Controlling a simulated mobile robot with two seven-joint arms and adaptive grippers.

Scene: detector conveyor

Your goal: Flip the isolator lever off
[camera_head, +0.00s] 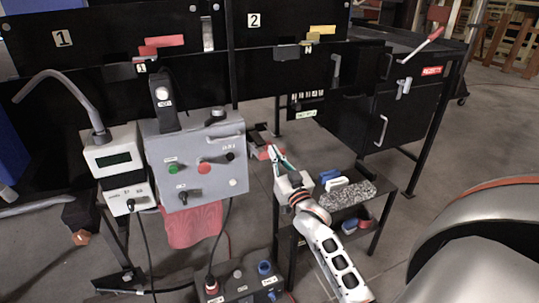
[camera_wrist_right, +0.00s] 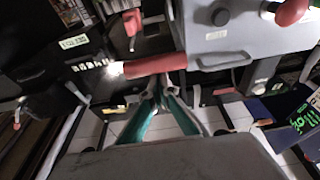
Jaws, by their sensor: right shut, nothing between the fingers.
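The grey control box (camera_head: 222,178) has a lever on its right side with a red grip (camera_head: 266,153), which I take as the isolator lever. In the right wrist view the red grip (camera_wrist_right: 155,65) lies roughly level, pointing left from the grey box (camera_wrist_right: 225,30). My right gripper (camera_head: 275,150) is shut and empty, right beside the red grip. In the wrist view its teal-padded fingers (camera_wrist_right: 162,90) end just below the grip. I cannot tell whether they touch it. My left gripper is not in view.
A display unit (camera_head: 112,157) with a bent grey hose stands left of the box. A small black table (camera_head: 392,193) with several items is right of my gripper. A black cabinet with a red-handled lever (camera_head: 425,45) stands behind. A switch box (camera_head: 240,285) sits low in front.

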